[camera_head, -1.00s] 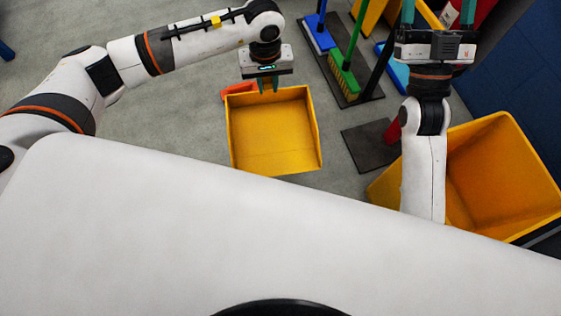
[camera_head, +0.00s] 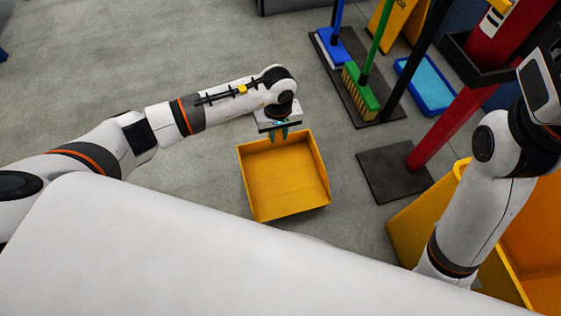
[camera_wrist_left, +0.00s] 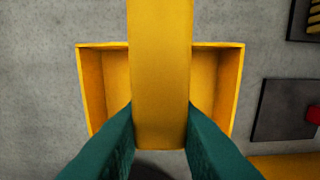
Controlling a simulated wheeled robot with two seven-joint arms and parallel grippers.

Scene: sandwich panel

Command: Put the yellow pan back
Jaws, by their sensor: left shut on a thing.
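The yellow pan (camera_head: 285,178) is an open square scoop held in front of me, over the grey floor. My left gripper (camera_head: 280,132) is at the pan's far edge. In the left wrist view the teal fingers (camera_wrist_left: 160,135) are shut on the pan's broad yellow handle (camera_wrist_left: 160,70), with the pan's tray (camera_wrist_left: 215,75) behind it. I cannot tell how high the pan is above the floor. My right arm reaches up along the right side; its fingers are out of view.
A blue broom (camera_head: 333,45) and a green broom (camera_head: 360,85) stand on a dark mat (camera_head: 392,112) at the back. A blue tray (camera_head: 425,85) lies beside them. A red post rises from a dark base plate (camera_head: 385,180). A yellow bin (camera_head: 410,225) stands at right. The left floor is clear.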

